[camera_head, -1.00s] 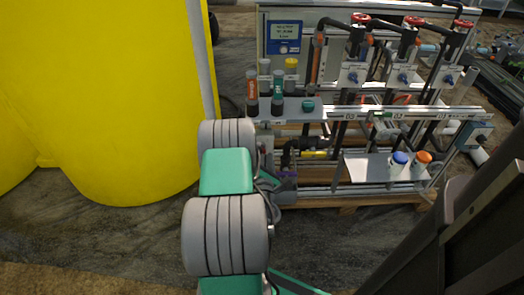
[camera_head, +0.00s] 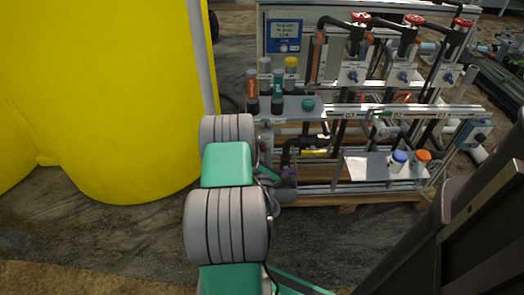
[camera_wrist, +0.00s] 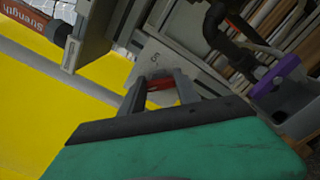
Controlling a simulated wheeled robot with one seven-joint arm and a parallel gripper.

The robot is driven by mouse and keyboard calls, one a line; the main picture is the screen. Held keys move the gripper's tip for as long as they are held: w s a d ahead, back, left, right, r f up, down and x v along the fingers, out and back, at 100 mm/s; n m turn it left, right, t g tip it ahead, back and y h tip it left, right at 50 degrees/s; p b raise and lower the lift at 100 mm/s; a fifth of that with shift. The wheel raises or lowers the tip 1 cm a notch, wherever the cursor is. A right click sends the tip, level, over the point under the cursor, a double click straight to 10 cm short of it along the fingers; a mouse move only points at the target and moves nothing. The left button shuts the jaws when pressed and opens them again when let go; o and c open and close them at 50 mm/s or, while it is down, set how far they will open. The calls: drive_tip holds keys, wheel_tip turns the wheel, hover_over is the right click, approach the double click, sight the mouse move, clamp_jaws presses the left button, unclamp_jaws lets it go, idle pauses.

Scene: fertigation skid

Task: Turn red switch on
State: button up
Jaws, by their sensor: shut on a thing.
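The red switch (camera_wrist: 160,84) shows in the wrist view as a small red piece on a light grey plate (camera_wrist: 168,58). My gripper (camera_wrist: 161,92) is shut on it, with one dark finger on each side. The fingers and gripper body partly cover the switch, so I cannot tell which position it is in. In the head view my own arm links hide the gripper and the switch.
The pipe skid holds a display box (camera_head: 285,35), red valve handles (camera_head: 361,17) and a shelf (camera_head: 375,170) with blue-capped (camera_head: 399,161) and orange-capped (camera_head: 421,160) bottles. A yellow tank (camera_head: 100,100) stands left.

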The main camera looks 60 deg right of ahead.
clamp_jaws()
drive_tip(key=shift+m, duration=0.3)
drive_tip(key=m+p, duration=0.1)
drive_tip(key=m, duration=0.2)
drive_tip(key=shift+s+p, duration=0.1)
drive_tip(key=shift+p, duration=0.3)
drive_tip(key=m+p, duration=0.1)
drive_tip(key=m, duration=0.3)
drive_tip(key=shift+f+m+p, duration=0.1)
drive_tip(key=shift+m+p, duration=0.25)
drive_tip(key=shift+m, duration=0.05)
drive_tip(key=m+p, duration=0.2)
drive_tip(key=m, duration=0.2)
drive_tip(key=shift+f+m, duration=0.1)
drive_tip(key=shift+m, duration=0.2)
drive_tip(key=m, duration=0.2)
drive_tip(key=m+p, duration=0.1)
drive_tip(key=m, duration=0.1)
drive_tip(key=shift+f+m, duration=0.2)
drive_tip(key=shift+m, duration=0.2)
